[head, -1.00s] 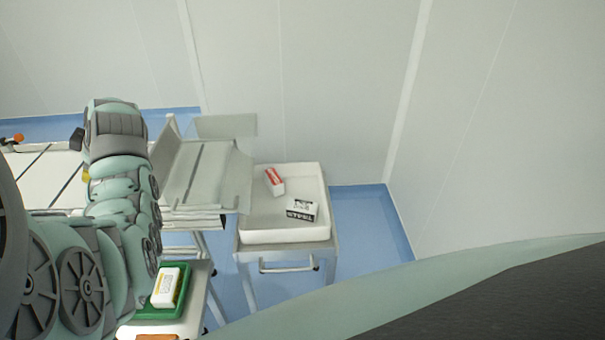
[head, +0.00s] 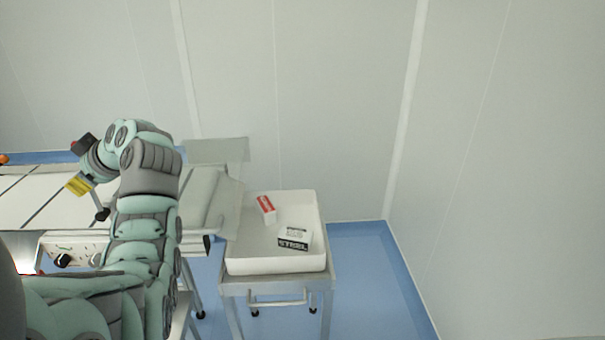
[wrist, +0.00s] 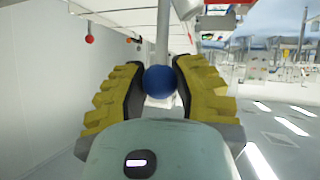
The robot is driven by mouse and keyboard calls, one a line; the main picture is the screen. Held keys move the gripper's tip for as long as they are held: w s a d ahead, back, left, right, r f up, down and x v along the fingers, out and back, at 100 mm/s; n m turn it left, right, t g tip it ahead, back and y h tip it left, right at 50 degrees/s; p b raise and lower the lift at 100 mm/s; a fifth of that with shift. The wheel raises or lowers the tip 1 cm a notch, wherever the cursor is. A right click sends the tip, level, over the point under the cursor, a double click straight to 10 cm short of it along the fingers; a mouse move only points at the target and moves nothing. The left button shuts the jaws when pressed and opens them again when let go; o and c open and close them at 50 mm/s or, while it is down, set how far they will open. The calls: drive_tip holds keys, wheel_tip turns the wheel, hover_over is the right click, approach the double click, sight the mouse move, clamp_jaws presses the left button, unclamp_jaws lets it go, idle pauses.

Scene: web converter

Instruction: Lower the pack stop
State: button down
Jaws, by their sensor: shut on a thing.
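My gripper (wrist: 160,85) has yellow fingers with dark pads, and in the wrist view they are shut on a blue ball knob (wrist: 160,82). A pale grey post (wrist: 162,38) shows behind the knob. In the head view my gripper (head: 80,184) is over the white machine table at the left, and the knob cannot be made out there. The pack stop itself cannot be told apart clearly in either view.
A white tray (head: 232,266) on a metal cart holds a red-and-white box (head: 266,208) and a black-and-white box (head: 293,239). The white table (head: 40,208) carries dark strips. A red ball (wrist: 90,39) hangs at upper left. Blue floor (head: 365,270) is clear at right.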

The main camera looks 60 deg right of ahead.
drive_tip(key=shift+r, duration=0.15)
drive_tip(key=c, duration=0.6)
unclamp_jaws()
drive_tip(key=shift+c, duration=0.2)
drive_tip(key=v, duration=1.2)
